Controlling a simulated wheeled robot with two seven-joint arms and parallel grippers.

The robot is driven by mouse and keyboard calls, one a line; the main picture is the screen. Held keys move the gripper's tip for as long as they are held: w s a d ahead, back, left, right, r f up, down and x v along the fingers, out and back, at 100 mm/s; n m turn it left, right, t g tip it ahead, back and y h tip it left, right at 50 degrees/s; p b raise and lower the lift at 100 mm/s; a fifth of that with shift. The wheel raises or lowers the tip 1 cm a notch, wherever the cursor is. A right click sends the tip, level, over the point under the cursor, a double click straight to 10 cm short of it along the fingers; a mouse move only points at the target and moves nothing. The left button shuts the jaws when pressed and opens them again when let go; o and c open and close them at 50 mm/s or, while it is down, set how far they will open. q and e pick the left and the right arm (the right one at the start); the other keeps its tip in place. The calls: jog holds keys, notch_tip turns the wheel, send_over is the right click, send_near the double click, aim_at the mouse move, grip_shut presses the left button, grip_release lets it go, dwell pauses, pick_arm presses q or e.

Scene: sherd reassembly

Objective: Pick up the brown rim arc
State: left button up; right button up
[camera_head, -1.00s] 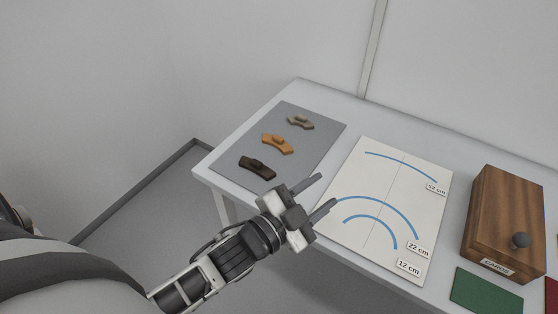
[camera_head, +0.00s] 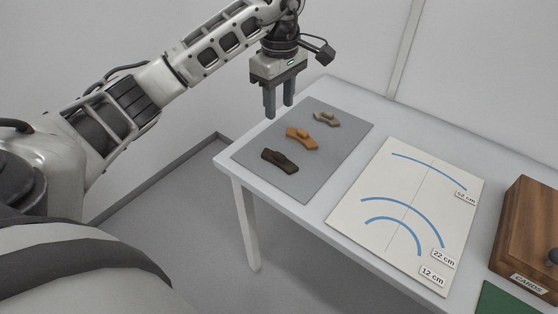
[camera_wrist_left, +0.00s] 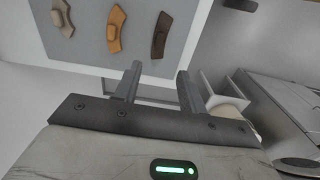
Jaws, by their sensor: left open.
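The dark brown rim arc (camera_head: 279,161) lies on the grey mat at its near left end, a curved sherd with a raised lump on it. In the left wrist view the dark brown arc (camera_wrist_left: 161,36) is beyond the fingertips, near the mat's edge. My left gripper (camera_head: 279,108) is open and empty, fingers pointing down, raised near the table's left edge. In the left wrist view its two fingers (camera_wrist_left: 159,71) are apart with nothing between them. My right gripper is not in view.
An orange-brown arc (camera_head: 302,139) and a grey-beige arc (camera_head: 327,119) lie beside it on the grey mat (camera_head: 327,167). A white sheet with blue curves (camera_head: 345,220) lies to the right. A wooden box (camera_head: 530,235) and a green card (camera_head: 505,300) are farther right.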

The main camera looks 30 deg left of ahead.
aim_at(279, 154)
pick_arm(q)
notch_tip(279, 154, down, 14)
jog(key=shift+f+p, duration=0.1)
jog(key=shift+p, duration=0.2)
jog(key=c, duration=0.8)
